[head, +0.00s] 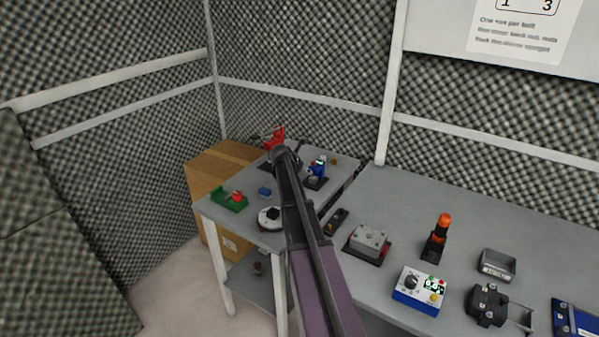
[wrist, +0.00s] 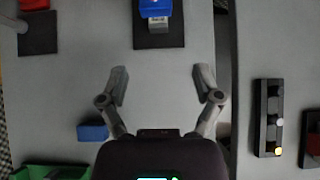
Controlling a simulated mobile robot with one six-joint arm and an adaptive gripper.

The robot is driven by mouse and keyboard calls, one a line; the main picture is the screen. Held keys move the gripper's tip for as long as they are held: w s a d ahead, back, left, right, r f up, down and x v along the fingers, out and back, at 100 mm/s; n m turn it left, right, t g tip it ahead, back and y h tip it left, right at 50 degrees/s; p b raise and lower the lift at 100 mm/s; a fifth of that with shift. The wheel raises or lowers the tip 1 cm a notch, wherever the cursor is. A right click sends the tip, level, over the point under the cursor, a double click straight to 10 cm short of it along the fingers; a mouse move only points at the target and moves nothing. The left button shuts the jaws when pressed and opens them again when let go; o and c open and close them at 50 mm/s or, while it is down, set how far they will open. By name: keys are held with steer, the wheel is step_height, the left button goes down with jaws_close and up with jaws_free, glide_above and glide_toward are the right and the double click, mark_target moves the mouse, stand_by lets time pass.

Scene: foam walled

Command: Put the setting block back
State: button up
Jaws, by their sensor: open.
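A small blue block (head: 265,191) lies on the grey side table, between the green tray and my arm. It also shows in the wrist view (wrist: 92,132), just left of my gripper's left finger linkage. I cannot tell for sure that it is the setting block. My gripper (wrist: 161,75) is open and empty, with bare grey table between its fingers. Ahead of it, a blue device (wrist: 155,8) with a grey block-like front part stands on a dark base (wrist: 143,42). In the head view, this blue device (head: 319,166) is right of my arm, which hides the gripper fingers.
A green tray (head: 222,203) with a red part sits at the table's left edge. A red device (head: 275,137) stands at the back. A white round dial piece (head: 268,224) is near the front. A dark strip (wrist: 261,118) lies right of the table gap. The right bench carries several devices.

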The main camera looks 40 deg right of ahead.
mark_target(314, 178)
steer(key=shift+d+f, duration=0.1)
steer(key=shift+f, duration=0.05)
steer(key=b+x, duration=0.9)
steer(key=x, duration=0.4)
steer(key=shift+w+f+b, duration=0.1)
steer(key=shift+f+b, duration=0.1)
steer(key=shift+b, duration=0.1)
steer(key=shift+d, duration=0.1)
jaws_close()
